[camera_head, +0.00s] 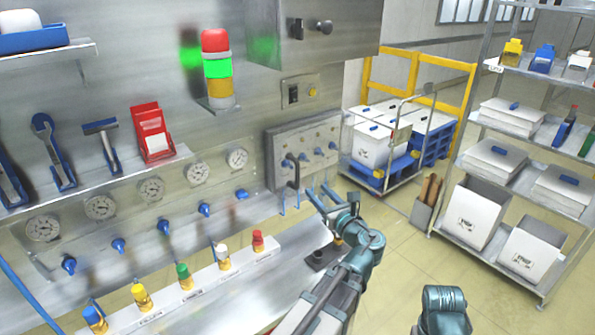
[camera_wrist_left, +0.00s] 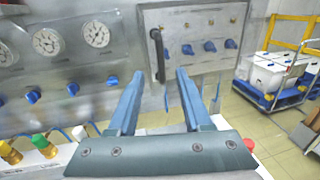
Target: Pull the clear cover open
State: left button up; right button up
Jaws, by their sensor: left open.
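The clear cover (camera_head: 318,139) lies over a grey wall panel with several blue knobs behind it, and it looks closed. It also shows in the left wrist view (camera_wrist_left: 203,27). A dark upright handle (camera_head: 292,170) is at the cover's left side; in the left wrist view the handle (camera_wrist_left: 157,55) stands just beyond and between my finger ends. My left gripper (camera_head: 319,194) is open and empty, in front of the panel and below right of the handle in the head view. Its two blue fingers (camera_wrist_left: 160,74) are spread apart. My right gripper is not in view.
A white strip with several coloured-cap bottles (camera_head: 182,275) runs along the ledge below the gauges (camera_head: 152,189). A signal lamp (camera_head: 216,70) stands above left.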

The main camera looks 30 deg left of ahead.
aim_at(298, 171)
pick_arm(q)
jog(key=x, duration=1.3)
jog(key=shift+w+a, duration=0.25)
jog(key=shift+a, duration=0.1)
grip_shut()
dwell(0.9)
